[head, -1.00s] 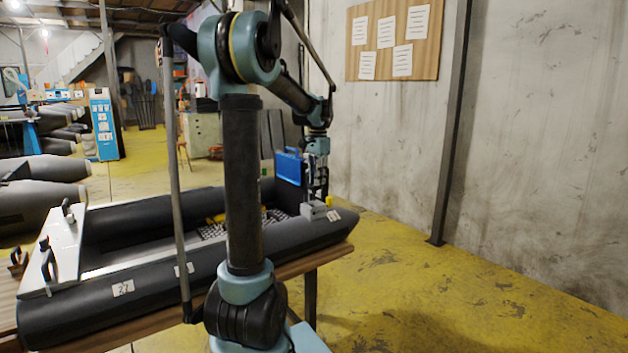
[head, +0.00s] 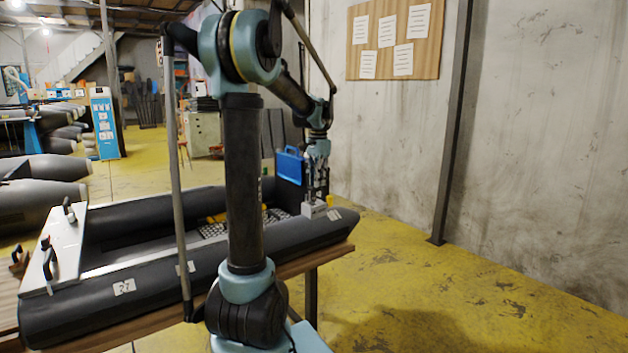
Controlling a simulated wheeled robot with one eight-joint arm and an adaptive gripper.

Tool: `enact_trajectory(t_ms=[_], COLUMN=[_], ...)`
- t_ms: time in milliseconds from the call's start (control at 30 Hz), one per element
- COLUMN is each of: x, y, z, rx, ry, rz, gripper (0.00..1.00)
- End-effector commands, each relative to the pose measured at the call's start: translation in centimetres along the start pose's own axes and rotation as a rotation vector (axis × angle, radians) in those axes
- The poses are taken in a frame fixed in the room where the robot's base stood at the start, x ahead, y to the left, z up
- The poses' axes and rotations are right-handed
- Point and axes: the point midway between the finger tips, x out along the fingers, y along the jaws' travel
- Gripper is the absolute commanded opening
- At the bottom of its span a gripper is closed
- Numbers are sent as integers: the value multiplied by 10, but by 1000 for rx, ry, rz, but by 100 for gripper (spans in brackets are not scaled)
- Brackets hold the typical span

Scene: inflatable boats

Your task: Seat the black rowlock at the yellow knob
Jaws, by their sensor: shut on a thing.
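The yellow knob (head: 330,201) stands at the right end of the boat, beside a grey block (head: 314,210) on the dark tube. My gripper (head: 316,192) points down just above this grey block, close to the left of the knob. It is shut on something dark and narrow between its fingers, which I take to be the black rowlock. The rowlock is too small and too covered by the fingers to make out its shape. I cannot tell whether it touches the block.
The dark inflatable boat (head: 150,287) lies on a wooden table (head: 110,337). A blue case (head: 290,166) stands behind my gripper. A white board (head: 62,250) with black handles lies across the boat's left end. The yellow floor (head: 480,285) at right is clear.

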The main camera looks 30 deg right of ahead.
Motion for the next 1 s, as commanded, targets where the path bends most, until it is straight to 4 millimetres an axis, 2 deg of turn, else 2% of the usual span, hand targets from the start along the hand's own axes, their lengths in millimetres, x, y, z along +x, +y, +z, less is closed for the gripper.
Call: enact_trajectory(t_ms=[700,1000], x=[23,24], y=[0,0], z=[0,0], rx=[0,0], ry=[0,0], rz=[0,0], gripper=[0,0])
